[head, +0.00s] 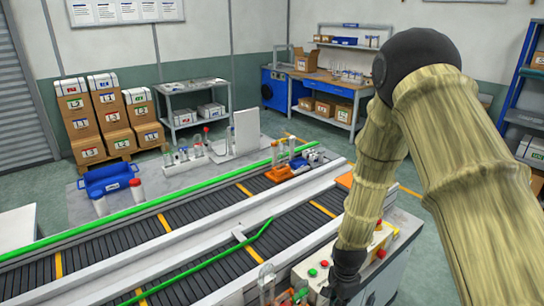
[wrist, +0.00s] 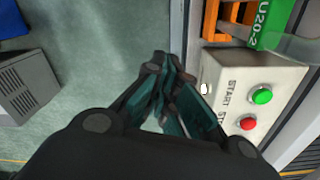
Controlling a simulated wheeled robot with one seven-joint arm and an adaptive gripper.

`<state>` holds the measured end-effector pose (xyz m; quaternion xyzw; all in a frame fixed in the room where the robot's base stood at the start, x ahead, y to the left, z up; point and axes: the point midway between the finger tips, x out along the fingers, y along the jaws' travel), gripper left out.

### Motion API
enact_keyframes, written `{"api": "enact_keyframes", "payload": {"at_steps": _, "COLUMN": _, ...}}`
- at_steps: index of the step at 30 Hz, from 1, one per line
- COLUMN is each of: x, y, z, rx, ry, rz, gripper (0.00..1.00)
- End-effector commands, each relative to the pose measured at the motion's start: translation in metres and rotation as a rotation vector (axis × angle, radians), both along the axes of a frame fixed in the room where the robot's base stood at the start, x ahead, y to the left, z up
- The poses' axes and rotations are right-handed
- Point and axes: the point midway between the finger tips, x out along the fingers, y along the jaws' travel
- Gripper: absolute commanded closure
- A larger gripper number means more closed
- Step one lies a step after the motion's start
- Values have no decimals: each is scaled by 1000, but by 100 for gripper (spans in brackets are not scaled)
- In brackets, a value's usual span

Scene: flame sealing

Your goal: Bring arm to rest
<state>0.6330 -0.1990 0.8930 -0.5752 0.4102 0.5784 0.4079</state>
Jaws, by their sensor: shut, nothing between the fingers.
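My gripper (wrist: 163,62) shows in the wrist view with its dark fingers drawn together and nothing between them. It is above the floor, beside a pale control box (wrist: 232,80) marked START, with a green button (wrist: 263,96) and a red button (wrist: 249,124). I cannot tell whether the gripper touches the box. In the head view my arm hangs down on the right, and the dark wrist end is low, near the front edge of the conveyor bench. The fingertips are not clear there.
The conveyor (head: 190,228) with green rails runs diagonally across the bench. An orange rack (head: 279,172) with tubes stands on it, and a blue tray (head: 108,180) lies behind. Boxes are stacked by the wall. A grey vented unit (wrist: 25,80) stands on the floor (wrist: 100,50) at left.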

Motion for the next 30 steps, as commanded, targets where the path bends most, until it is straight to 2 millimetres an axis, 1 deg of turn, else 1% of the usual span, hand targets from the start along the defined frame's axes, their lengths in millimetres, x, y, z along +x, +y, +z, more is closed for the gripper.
{"api": "enact_keyframes", "payload": {"at_steps": 1, "x": -11, "y": -2, "z": -14, "rx": 0, "ry": 5, "rz": 30, "gripper": 100}}
{"api": "enact_keyframes", "payload": {"at_steps": 5, "x": -38, "y": -6, "z": -46, "rx": 1, "ry": 8, "rz": 135, "gripper": 100}}
{"api": "enact_keyframes", "payload": {"at_steps": 8, "x": -69, "y": -11, "z": -77, "rx": 2, "ry": 10, "rz": 247, "gripper": 100}}
{"api": "enact_keyframes", "payload": {"at_steps": 9, "x": -84, "y": -13, "z": -92, "rx": 3, "ry": 11, "rz": 302, "gripper": 100}}
{"api": "enact_keyframes", "payload": {"at_steps": 11, "x": -110, "y": -15, "z": -113, "rx": 5, "ry": 11, "rz": 393, "gripper": 100}}
{"api": "enact_keyframes", "payload": {"at_steps": 12, "x": -127, "y": -17, "z": -126, "rx": 6, "ry": 12, "rz": 456, "gripper": 100}}
{"api": "enact_keyframes", "payload": {"at_steps": 14, "x": -153, "y": -19, "z": -144, "rx": 8, "ry": 12, "rz": 549, "gripper": 100}}
{"api": "enact_keyframes", "payload": {"at_steps": 15, "x": -170, "y": -20, "z": -155, "rx": 8, "ry": 10, "rz": 611, "gripper": 100}}
{"api": "enact_keyframes", "payload": {"at_steps": 17, "x": -196, "y": -22, "z": -170, "rx": 10, "ry": 10, "rz": 705, "gripper": 100}}
{"api": "enact_keyframes", "payload": {"at_steps": 18, "x": -213, "y": -23, "z": -178, "rx": 11, "ry": 10, "rz": 767, "gripper": 100}}
{"api": "enact_keyframes", "payload": {"at_steps": 21, "x": -254, "y": -25, "z": -194, "rx": 14, "ry": 7, "rz": 913, "gripper": 100}}
{"api": "enact_keyframes", "payload": {"at_steps": 24, "x": -286, "y": -27, "z": -204, "rx": 16, "ry": 4, "rz": 1036, "gripper": 100}}
{"api": "enact_keyframes", "payload": {"at_steps": 27, "x": -308, "y": -28, "z": -209, "rx": 16, "ry": 0, "rz": 1125, "gripper": 100}}
{"api": "enact_keyframes", "payload": {"at_steps": 30, "x": -320, "y": -28, "z": -210, "rx": 16, "ry": -2, "rz": 1176, "gripper": 100}}
